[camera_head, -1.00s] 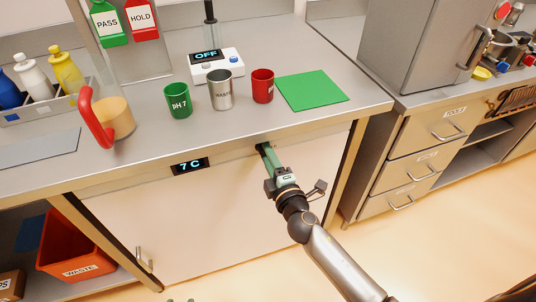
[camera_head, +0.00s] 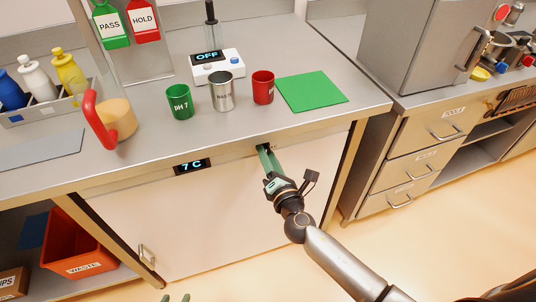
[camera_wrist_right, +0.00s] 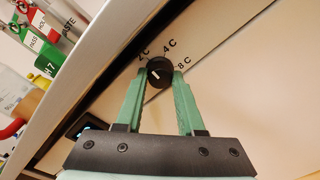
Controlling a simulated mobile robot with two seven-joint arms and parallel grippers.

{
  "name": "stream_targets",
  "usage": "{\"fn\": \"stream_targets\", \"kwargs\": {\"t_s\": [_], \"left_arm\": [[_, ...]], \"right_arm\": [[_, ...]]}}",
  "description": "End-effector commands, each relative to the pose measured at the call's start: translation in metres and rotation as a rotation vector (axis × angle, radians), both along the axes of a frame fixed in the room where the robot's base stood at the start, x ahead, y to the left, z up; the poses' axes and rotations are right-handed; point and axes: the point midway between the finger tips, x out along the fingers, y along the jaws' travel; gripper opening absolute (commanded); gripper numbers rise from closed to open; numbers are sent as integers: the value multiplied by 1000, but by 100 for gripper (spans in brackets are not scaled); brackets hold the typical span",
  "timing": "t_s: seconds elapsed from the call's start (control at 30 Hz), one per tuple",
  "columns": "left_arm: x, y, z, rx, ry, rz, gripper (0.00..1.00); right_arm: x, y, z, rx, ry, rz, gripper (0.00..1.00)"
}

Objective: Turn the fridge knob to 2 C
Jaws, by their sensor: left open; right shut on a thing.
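The fridge knob (camera_wrist_right: 160,72) is a round black dial with a white mark, beside the labels 2 C, 4 C and 8 C. The mark lies toward the knob's lower left in the right wrist view. My right gripper (camera_head: 267,152) reaches the fridge front just under the counter edge. Its green fingers (camera_wrist_right: 158,84) are shut on the knob, one on each side. In the head view the fingers mostly hide the knob. The fridge display (camera_head: 192,166) reads 7 C. My left gripper (camera_head: 175,298) shows only its green fingertips at the bottom edge, apart and empty.
The counter edge overhangs just above the knob. A green cup (camera_head: 180,102), a metal cup (camera_head: 222,92) and a red cup (camera_head: 263,88) stand on the counter above. The fridge door handle (camera_head: 147,256) is lower left. Open floor lies in front.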

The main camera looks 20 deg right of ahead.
Motion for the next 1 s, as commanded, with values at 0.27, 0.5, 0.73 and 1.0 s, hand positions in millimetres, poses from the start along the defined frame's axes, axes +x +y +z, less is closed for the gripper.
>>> {"fn": "stream_targets", "kwargs": {"t_s": [0.27, 0.5, 0.73, 1.0], "left_arm": [[-3, 1, -1, 1, 6, 2, 50], [-3, 1, -2, 1, 7, 2, 50], [-4, 0, -2, 0, 7, 1, 50], [-4, -1, -2, -2, 9, 0, 50]], "right_arm": [[0, 0, 0, -67, -1, 1, 0], [0, 0, -1, -77, -1, 1, 0], [0, 0, -1, -76, -1, 1, 40], [0, 0, 0, -74, -2, 0, 68]]}}
